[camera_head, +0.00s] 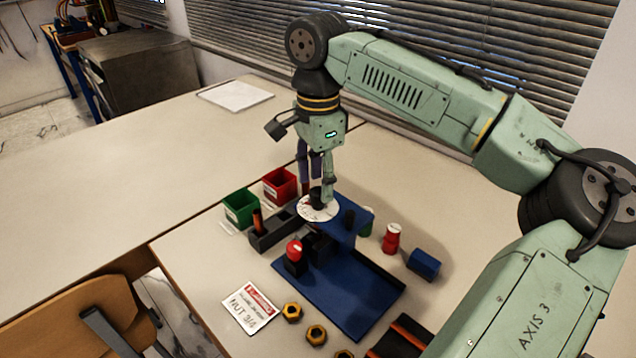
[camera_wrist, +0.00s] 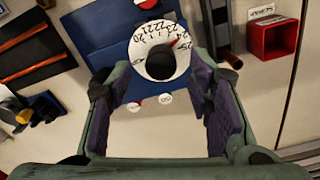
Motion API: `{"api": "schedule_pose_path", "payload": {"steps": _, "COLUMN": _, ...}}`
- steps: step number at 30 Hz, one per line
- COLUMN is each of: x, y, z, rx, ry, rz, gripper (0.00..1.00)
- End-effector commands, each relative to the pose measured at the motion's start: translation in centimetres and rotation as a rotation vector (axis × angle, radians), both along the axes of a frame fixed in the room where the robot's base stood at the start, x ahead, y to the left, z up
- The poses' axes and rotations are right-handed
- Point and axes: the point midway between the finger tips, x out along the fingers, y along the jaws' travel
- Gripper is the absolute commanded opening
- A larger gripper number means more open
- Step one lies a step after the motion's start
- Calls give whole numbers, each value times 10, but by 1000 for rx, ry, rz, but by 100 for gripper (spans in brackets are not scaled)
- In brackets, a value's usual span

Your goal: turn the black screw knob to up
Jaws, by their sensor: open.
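The black screw knob (camera_head: 317,197) stands at the centre of a white numbered dial (camera_head: 305,211) on the blue rig (camera_head: 340,290). In the wrist view the round knob (camera_wrist: 160,66) sits on the dial (camera_wrist: 143,44), whose readable numbers run through the low twenties. My gripper (camera_head: 318,190) points down above the dial. In the wrist view its two fingers (camera_wrist: 162,90) are spread and empty, one on either side of the knob's near side. I cannot tell whether either finger touches it.
A green bin (camera_head: 241,206) and red bin (camera_head: 280,185) stand left of the rig. A red-topped part (camera_head: 294,251) stands at its left edge. Yellow nuts (camera_head: 316,334) and a card (camera_head: 251,310) lie in front.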

Motion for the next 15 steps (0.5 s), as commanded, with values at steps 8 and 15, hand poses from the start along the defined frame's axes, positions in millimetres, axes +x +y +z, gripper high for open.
{"api": "schedule_pose_path", "payload": {"steps": 8, "x": 0, "y": 0, "z": -23, "rx": 0, "ry": -1, "rz": 0, "gripper": 47}}
{"api": "schedule_pose_path", "payload": {"steps": 15, "x": 0, "y": 0, "z": -24, "rx": 0, "ry": -2, "rz": 0, "gripper": 47}}
